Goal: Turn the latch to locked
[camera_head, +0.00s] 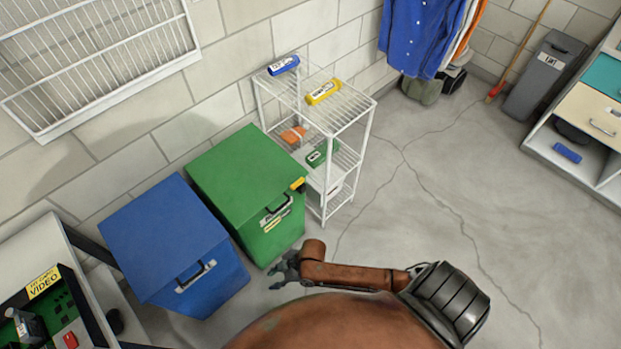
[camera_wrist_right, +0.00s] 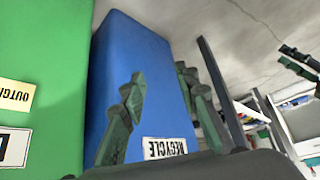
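No part is clearly recognisable as a latch. The green bin (camera_head: 245,175) has a dark handle-like fitting (camera_head: 277,213), labels and a small yellow piece near its lid edge. The blue bin (camera_head: 165,235) has a similar dark fitting (camera_head: 195,275) on its front; its "RECYCLE" label (camera_wrist_right: 165,148) appears upside down in the right wrist view. My right gripper (camera_head: 277,271) is low in front of the bins, apart from them in the head view. In the wrist view its fingers (camera_wrist_right: 160,80) are spread and empty. What seems to be my left gripper (camera_wrist_right: 302,62) shows at that view's right edge, fingers apart.
A white wire rack (camera_head: 338,118) holding several items stands right of the green bin. A bench with a "VIDEO" label (camera_head: 43,282) is at lower left. A grey bin (camera_head: 545,75) and cabinet (camera_head: 590,110) stand far right. The central floor is clear.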

